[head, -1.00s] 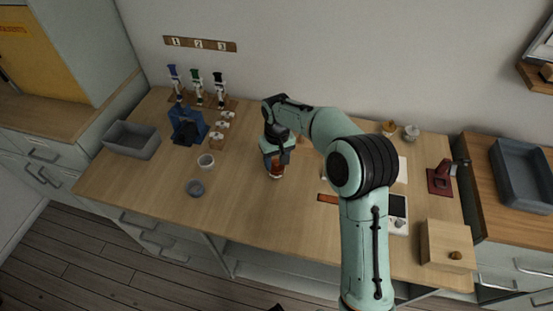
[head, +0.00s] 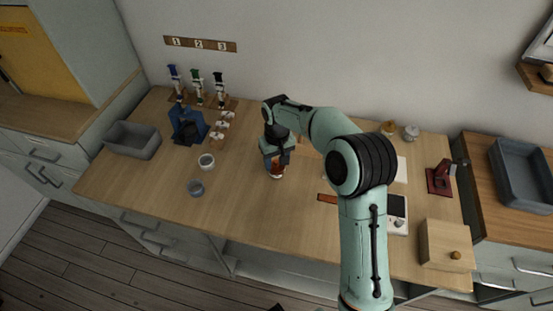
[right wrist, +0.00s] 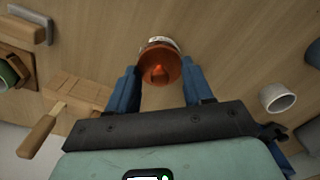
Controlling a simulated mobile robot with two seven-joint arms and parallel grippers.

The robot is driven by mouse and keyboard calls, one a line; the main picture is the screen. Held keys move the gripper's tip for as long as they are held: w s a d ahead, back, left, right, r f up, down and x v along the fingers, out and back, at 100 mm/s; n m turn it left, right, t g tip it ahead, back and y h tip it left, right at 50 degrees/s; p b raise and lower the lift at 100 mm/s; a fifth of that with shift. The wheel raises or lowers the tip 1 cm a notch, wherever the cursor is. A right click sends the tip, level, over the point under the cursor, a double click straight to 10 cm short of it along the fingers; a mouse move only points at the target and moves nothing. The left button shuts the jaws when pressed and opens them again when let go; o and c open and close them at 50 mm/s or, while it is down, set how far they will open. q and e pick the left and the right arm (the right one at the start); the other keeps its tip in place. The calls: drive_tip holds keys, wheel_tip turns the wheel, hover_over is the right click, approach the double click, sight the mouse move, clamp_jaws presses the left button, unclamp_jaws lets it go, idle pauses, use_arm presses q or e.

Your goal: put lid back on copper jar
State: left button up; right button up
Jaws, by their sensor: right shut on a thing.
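My right gripper (head: 275,161) points down over the middle of the table. It is shut on the copper lid (right wrist: 160,68), whose knob faces the right wrist camera between the two blue fingers. In the head view the copper-coloured piece (head: 276,168) shows below the fingers, with a pale band under it close to the tabletop. A pale rim (right wrist: 160,41) with dark marks also shows just beyond the lid in the right wrist view. The fingers hide much of this, so I cannot tell whether the lid is seated on the jar. My left gripper is not in view.
A white cup (head: 206,161) and a grey cup (head: 196,188) stand left of the gripper. A blue stand (head: 188,127) and a grey bin (head: 132,140) are further left. A wooden box (head: 447,245) stands at the right. The table's front middle is clear.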

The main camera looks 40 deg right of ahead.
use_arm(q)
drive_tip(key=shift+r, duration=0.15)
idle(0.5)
use_arm(e)
drive_tip(key=o, duration=1.4)
drive_tip(key=shift+o, duration=0.2)
drive_tip(key=shift+r+p, duration=2.25)
drive_tip(key=shift+r, duration=1.25)
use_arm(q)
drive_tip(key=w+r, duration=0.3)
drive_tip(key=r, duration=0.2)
use_arm(e)
clamp_jaws()
